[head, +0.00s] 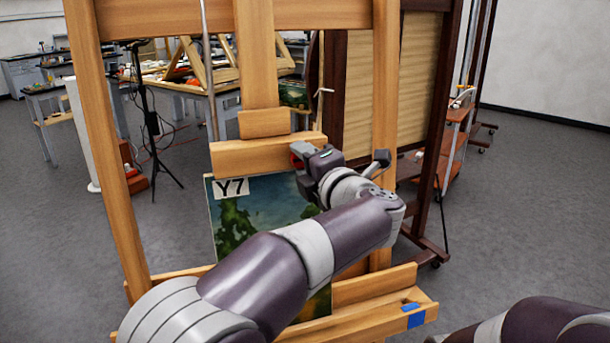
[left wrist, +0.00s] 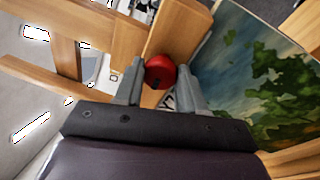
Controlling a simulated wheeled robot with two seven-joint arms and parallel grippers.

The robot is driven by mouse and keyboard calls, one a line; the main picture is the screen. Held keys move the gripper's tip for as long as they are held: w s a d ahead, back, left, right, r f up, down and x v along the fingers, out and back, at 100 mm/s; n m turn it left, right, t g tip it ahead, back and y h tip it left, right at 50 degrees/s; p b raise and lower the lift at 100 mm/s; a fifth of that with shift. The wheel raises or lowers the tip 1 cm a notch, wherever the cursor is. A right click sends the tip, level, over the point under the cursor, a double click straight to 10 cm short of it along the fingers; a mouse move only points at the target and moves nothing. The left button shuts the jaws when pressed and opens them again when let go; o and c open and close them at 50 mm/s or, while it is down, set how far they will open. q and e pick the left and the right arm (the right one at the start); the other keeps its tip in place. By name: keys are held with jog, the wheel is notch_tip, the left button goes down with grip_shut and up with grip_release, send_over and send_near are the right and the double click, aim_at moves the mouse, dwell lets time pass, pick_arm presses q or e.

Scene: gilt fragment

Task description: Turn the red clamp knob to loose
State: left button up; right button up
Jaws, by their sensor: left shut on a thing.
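The red clamp knob (left wrist: 160,68) is a round red knob between the fingertips of my left gripper (left wrist: 161,76) in the left wrist view. The gripper is shut on it, one finger on each side. In the head view, my left gripper (head: 303,158) is at the right part of the easel's wooden clamp bar (head: 250,157). Only a bit of red shows there; the rest of the knob is hidden. A small dark mark shows on the knob in the wrist view, but its setting cannot be read. My right gripper is out of view.
A painting (head: 236,225) labelled Y7 stands on the easel below the clamp bar, partly behind my left arm. The easel ledge (head: 372,312) carries blue tape. Easel posts (head: 108,160) rise beside the painting. A black tripod (head: 152,125) and workbenches stand behind.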

pick_arm(q)
jog(key=shift+n+g+h+b, duration=0.35)
jog(key=shift+n+b, duration=0.75)
jog(key=shift+n, duration=1.7)
jog(key=shift+n+g+h+b, duration=0.35)
jog(key=shift+n+b, duration=0.8)
jog(key=shift+n, duration=1.65)
jog(key=shift+n+g+h+b, duration=0.1)
jog(key=shift+n+g+b, duration=0.7)
jog(key=shift+n, duration=2)
jog(key=shift+r+t+b, duration=0.1)
jog(key=shift+t+b, duration=0.2)
jog(key=shift+b, duration=0.05)
jog(key=o, duration=1)
jog(key=shift+o, duration=0.2)
jog(key=shift+s+r, duration=0.1)
jog(key=shift+s, duration=0.05)
